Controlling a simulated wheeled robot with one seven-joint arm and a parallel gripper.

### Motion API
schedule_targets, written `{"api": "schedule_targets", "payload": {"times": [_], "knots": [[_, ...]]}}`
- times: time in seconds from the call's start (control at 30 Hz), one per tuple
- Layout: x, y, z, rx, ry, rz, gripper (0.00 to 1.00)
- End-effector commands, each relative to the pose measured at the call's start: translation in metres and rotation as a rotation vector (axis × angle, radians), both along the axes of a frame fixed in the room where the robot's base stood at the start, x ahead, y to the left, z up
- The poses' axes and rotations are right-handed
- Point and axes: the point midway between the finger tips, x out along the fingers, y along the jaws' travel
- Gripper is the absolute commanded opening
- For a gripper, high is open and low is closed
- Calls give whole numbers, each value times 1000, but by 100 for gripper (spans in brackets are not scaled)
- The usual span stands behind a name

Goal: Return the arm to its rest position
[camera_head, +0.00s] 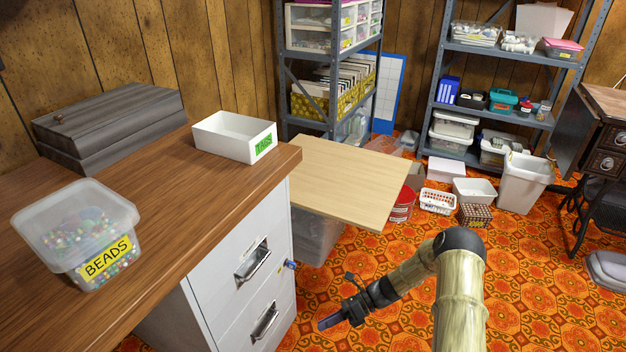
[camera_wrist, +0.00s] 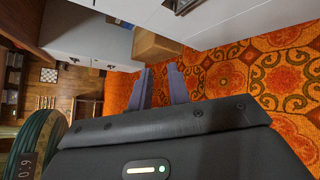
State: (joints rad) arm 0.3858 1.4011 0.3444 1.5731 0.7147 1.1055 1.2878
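My gripper (camera_head: 322,325) hangs at the end of my arm over the orange patterned carpet, to the right of the white filing cabinet (camera_head: 215,290). In the wrist view my gripper (camera_wrist: 159,72) shows two purple-grey fingers apart, with carpet visible in the gap and nothing between them. It touches nothing that I can see. My arm is bent, with the forearm pointing down and left in the head view.
A wooden desktop (camera_head: 150,240) at left holds a BEADS tub (camera_head: 75,230), a white TAGS box (camera_head: 235,135) and a grey wooden box (camera_head: 110,125). A light wood board (camera_head: 350,180) lies beyond.

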Motion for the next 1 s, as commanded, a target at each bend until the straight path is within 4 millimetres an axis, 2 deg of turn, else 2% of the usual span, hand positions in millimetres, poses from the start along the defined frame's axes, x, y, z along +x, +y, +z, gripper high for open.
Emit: {"api": "schedule_targets", "payload": {"times": [0.03, 0.5, 1.0], "knots": [[-2, -3, 17, -34, -65, 50, 18], [-33, -46, 129, -272, -660, 579, 18], [-76, -90, 258, -415, -1207, 1214, 18]]}}
